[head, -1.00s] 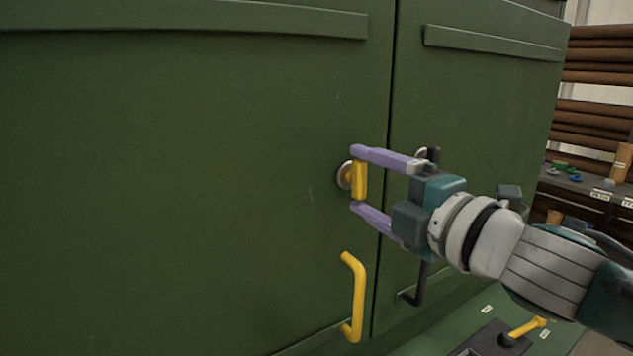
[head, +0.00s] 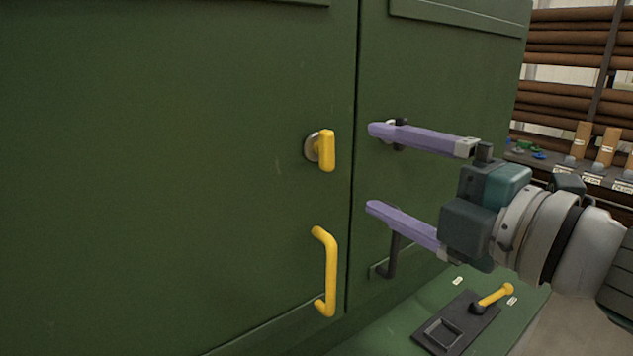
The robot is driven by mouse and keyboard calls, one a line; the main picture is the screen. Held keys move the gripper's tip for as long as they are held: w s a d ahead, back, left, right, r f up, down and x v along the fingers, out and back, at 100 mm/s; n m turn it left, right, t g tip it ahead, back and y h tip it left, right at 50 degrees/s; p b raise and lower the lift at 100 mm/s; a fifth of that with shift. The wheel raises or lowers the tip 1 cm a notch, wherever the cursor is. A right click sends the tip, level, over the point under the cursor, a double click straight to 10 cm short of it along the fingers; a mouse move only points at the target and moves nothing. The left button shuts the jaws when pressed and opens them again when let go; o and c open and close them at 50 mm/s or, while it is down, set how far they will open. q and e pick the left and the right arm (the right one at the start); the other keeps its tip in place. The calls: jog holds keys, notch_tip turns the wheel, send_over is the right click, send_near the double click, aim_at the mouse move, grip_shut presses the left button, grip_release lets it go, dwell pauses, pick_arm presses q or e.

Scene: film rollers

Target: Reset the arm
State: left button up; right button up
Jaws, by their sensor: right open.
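My right gripper (head: 372,168) is open and empty, with its two purple fingers spread one above the other. It is in front of the right green door, to the right of the yellow latch knob (head: 327,150) and apart from it. The knob points down on a round metal base on the left green door (head: 180,170). A yellow bar handle (head: 330,272) is below the knob. The upper finger partly hides a dark latch (head: 400,124) on the right door, and the lower finger partly hides a dark bar handle (head: 391,262). My left gripper is not in view.
A black panel (head: 432,345) with a yellow-handled lever (head: 494,295) sits on the green ledge below my right arm. A dark shelf with labelled blocks (head: 606,147) and stacked brown rolls (head: 570,75) stand at the right.

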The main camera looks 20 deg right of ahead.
jog(key=shift+s+d, duration=0.15)
jog(key=shift+s, duration=0.4)
jog(key=s+d+f+m+g+h, duration=0.4)
jog(key=s+f+m+g+h, duration=0.25)
jog(key=s+f+m, duration=0.6)
jog(key=s+a+f+m+g, duration=0.35)
jog(key=s+m+g, duration=0.25)
jog(key=s+m, duration=0.25)
notch_tip(320, 180, up, 28)
jog(key=s+p, duration=0.2)
jog(key=p, duration=2.5)
jog(key=shift+s+a+f+g, duration=0.25)
jog(key=shift+s+g, duration=0.05)
jog(key=shift+g, duration=0.15)
jog(key=shift+y, duration=0.25)
